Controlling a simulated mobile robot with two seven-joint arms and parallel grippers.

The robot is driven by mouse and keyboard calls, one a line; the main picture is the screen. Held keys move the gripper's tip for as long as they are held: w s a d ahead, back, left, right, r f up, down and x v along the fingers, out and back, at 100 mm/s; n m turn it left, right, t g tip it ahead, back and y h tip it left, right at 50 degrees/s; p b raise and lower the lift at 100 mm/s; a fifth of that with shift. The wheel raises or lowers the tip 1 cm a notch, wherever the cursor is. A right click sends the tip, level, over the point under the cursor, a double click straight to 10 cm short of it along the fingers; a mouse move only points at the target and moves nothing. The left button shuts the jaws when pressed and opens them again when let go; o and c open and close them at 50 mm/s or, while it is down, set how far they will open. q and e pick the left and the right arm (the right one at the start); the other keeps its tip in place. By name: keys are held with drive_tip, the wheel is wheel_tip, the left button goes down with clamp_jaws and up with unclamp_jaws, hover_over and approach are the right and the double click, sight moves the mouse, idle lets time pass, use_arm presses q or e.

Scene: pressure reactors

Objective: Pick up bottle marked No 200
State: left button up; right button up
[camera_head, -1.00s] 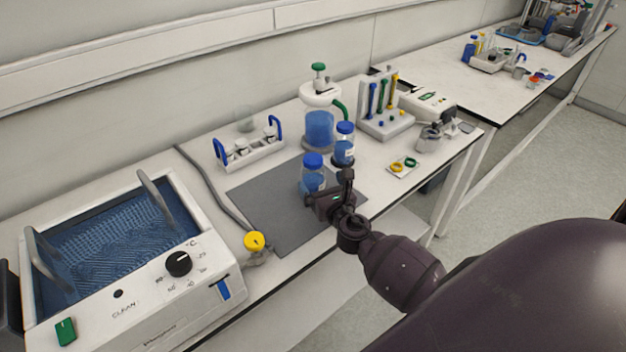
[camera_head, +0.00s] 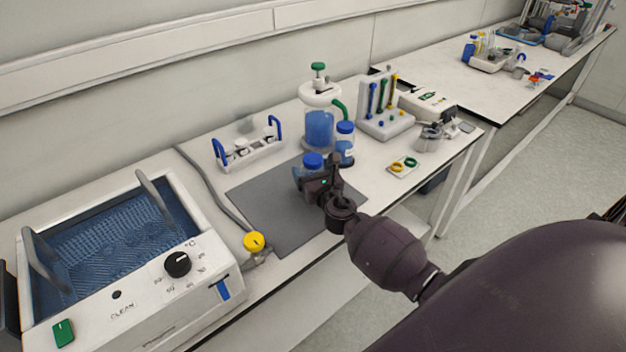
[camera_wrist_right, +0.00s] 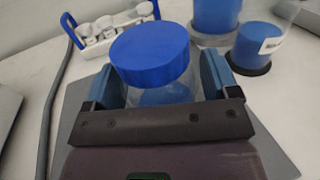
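A clear bottle with a blue cap (camera_head: 313,160) stands on the grey mat (camera_head: 262,203). In the right wrist view its blue cap (camera_wrist_right: 150,52) is between the two blue finger pads of my right gripper (camera_wrist_right: 160,92). The fingers are spread, one on each side of the bottle; a narrow gap seems to remain, though contact is hard to judge. In the head view my right gripper (camera_head: 322,182) hides the bottle's lower part. I cannot read any number on this bottle. A second blue-capped bottle (camera_head: 345,143) with a white label stands just behind it. My left gripper is not in view.
A glass vessel with blue liquid (camera_head: 319,126) stands behind the bottles. A rack with blue handles (camera_head: 250,152) is at the back left, a blue-filled bath (camera_head: 110,245) at the left. A yellow-capped item (camera_head: 254,243) sits by the mat's front edge. The mat's left part is clear.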

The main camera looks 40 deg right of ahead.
drive_tip(key=c, duration=0.9)
